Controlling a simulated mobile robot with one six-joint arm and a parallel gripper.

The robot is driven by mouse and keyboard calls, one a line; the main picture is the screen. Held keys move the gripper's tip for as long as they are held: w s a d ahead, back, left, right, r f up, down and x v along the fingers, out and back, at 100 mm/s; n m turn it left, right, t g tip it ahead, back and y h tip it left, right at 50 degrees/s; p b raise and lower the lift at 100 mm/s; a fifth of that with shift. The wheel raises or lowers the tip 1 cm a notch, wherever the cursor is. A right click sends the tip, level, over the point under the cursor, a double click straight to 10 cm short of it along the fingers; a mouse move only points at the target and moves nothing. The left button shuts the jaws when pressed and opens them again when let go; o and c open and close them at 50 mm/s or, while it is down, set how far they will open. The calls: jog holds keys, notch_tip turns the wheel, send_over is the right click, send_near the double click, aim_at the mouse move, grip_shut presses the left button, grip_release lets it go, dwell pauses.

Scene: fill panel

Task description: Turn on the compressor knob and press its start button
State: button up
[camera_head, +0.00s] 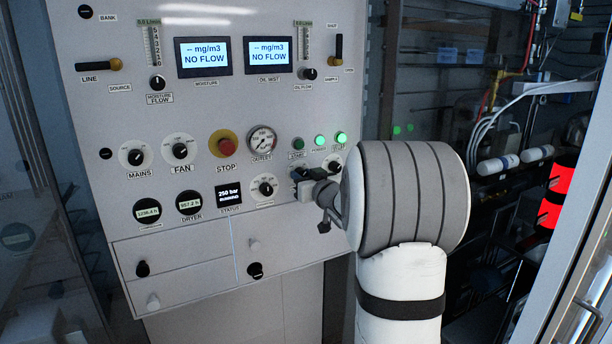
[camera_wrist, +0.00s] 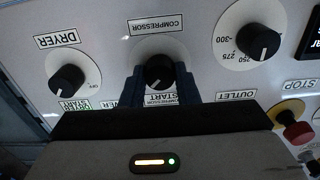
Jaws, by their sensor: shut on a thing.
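The compressor knob (camera_wrist: 158,70) is a round black knob on the pale panel, beside a COMPRESSOR label in the wrist view. My gripper (camera_wrist: 159,82) has one dark finger on each side of it and is shut on it. In the head view my gripper (camera_head: 304,182) is against the panel and hides the knob. The start button (camera_head: 298,144) is above the gripper, dark green and duller than the two green lights on its right. In the wrist view a START label (camera_wrist: 160,98) shows below the knob, partly covered by my gripper; the button there is hidden.
The dryer knob (camera_wrist: 67,80) is left of my gripper in the wrist view. The outlet knob (camera_head: 265,188) and red stop button (camera_head: 226,145) are left in the head view. A status display (camera_head: 229,194) reads 250 bar, running. A gauge (camera_head: 262,141) sits above.

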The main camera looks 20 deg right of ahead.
jog(key=shift+r, duration=0.3)
jog(key=o, duration=1)
jog(key=shift+f, duration=0.2)
jog(key=s+b, duration=0.2)
jog(key=s, duration=0.6)
jog(key=shift+d, duration=0.1)
